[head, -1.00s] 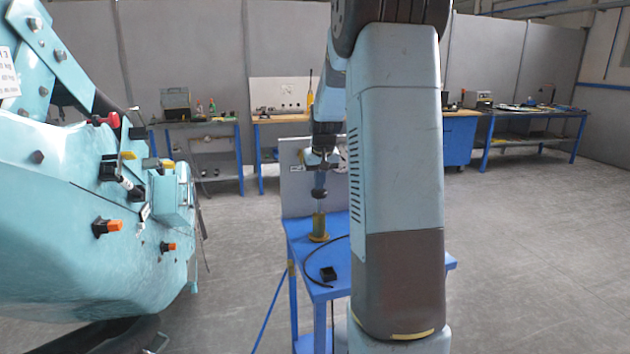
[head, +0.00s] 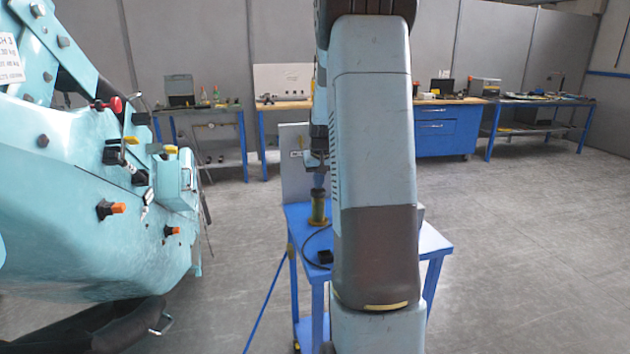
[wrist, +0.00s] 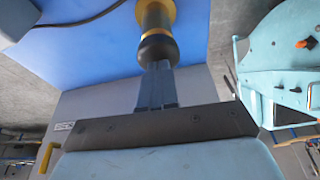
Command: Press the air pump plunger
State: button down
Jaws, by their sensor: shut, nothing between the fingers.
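In the wrist view the black knob (wrist: 157,49) lies close against the pump's yellow collar (wrist: 154,33). My gripper (head: 318,182) points down from above onto the knob. In the wrist view the shut fingers (wrist: 157,66) meet the knob's top and appear to touch it. Nothing is held between them.
The blue table (head: 296,213) carries a black hose (head: 305,245) and a small black block (head: 325,257). A grey panel (head: 295,150) stands behind the pump. The teal coaster train (head: 80,210) fills the left. Open floor lies to the right.

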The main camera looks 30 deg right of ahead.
jog(key=shift+s+a+f, duration=0.15)
jog(key=shift+s+f, duration=0.05)
jog(key=shift+f, duration=0.25)
jog(key=shift+r, duration=0.1)
jog(key=shift+w+r, duration=0.1)
jog(key=shift+r, duration=0.25)
jog(key=w+d+v, duration=0.1)
jog(key=v, duration=1.2)
jog(key=shift+r, duration=0.55)
jog(key=shift+w+a, duration=0.1)
jog(key=shift+a, duration=0.1)
